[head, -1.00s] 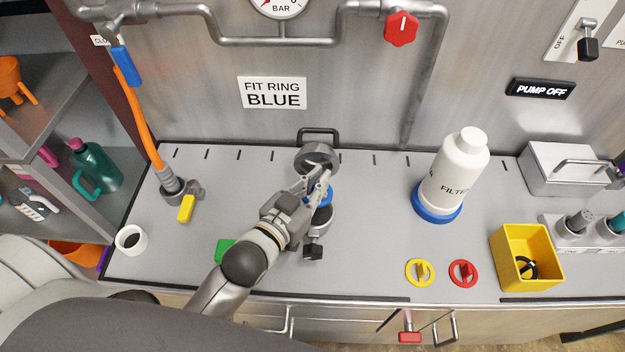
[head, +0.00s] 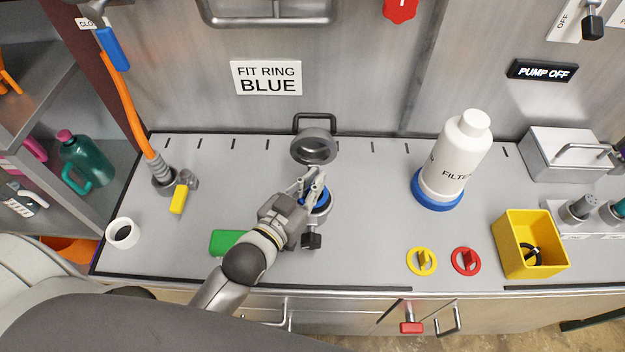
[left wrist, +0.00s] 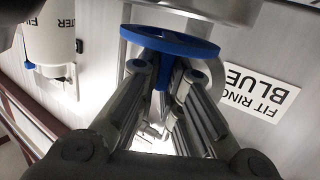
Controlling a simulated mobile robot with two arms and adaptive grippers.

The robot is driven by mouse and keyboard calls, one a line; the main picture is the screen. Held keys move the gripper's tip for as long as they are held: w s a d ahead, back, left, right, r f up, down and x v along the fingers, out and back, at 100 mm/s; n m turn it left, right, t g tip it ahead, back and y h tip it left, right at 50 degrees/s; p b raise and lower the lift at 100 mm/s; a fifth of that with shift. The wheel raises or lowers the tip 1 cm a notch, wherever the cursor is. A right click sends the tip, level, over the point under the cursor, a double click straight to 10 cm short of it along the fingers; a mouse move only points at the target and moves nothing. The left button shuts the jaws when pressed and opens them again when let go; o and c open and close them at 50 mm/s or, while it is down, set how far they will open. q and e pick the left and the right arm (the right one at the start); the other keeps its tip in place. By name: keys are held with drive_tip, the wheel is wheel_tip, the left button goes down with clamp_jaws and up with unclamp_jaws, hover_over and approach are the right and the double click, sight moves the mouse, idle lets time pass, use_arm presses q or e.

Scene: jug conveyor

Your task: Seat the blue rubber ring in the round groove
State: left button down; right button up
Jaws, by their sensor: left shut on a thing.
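My left gripper (head: 314,186) is shut on the blue ring (head: 325,200), which shows as a thin blue arc over the round grey housing with a black knob (head: 311,241). In the left wrist view the blue ring (left wrist: 170,40) spans the fingertips, and its blue tab (left wrist: 162,76) is between the fingers (left wrist: 163,78). A grey round part lies close behind it. The fingers hide much of the ring and groove, so I cannot tell whether the ring sits in the groove. The housing's round lid (head: 313,147) stands open behind. My right gripper is not in view.
A white filter bottle with a blue base (head: 437,205) stands to the right. A green block (head: 226,242) lies left of the housing. The bench between housing and filter is clear.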

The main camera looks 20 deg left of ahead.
use_arm(q)
drive_tip(key=shift+f, duration=0.15)
drive_tip(key=shift+p, duration=0.3)
idle(0.5)
idle(0.5)
drive_tip(key=shift+p, duration=0.55)
idle(0.5)
drive_tip(key=shift+f+b, duration=0.75)
drive_tip(key=shift+f, duration=0.35)
drive_tip(key=c, duration=1.5)
unclamp_jaws()
drive_tip(key=shift+s, duration=0.1)
drive_tip(key=shift+s+f, duration=0.1)
drive_tip(key=shift+f, duration=0.05)
